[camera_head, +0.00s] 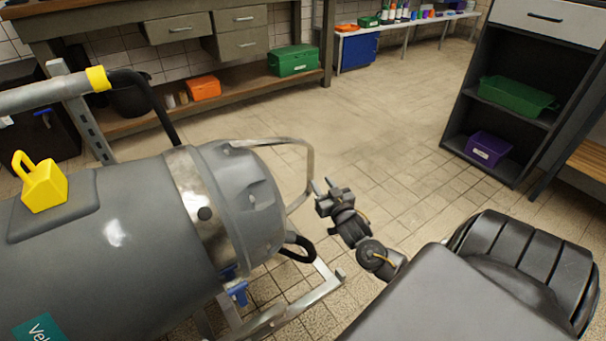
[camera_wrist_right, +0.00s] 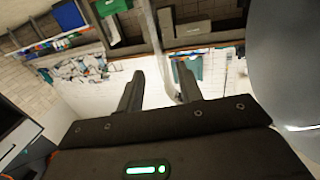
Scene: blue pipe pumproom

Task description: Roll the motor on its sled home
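The motor (camera_head: 120,250) is a large grey cylinder lying on its side, with a lighter metal band and a rounded end cap. A metal frame, seemingly the sled (camera_head: 300,300), shows under its near end with a blue part (camera_head: 237,292). A bent metal tube handle (camera_head: 309,165) loops out from the end. My right gripper (camera_head: 321,187) is open, its fingertips close to this handle. In the right wrist view, the handle (camera_wrist_right: 160,50) appears between the open fingers (camera_wrist_right: 160,88), nearer the right one; contact cannot be told. My left gripper is not in view.
A yellow lifting eye (camera_head: 42,183) stands on the motor. A workbench (camera_head: 130,120) with orange and green boxes stands behind. A dark shelf unit (camera_head: 470,110) with green and purple bins is at right. The tiled floor (camera_head: 370,115) between them is clear.

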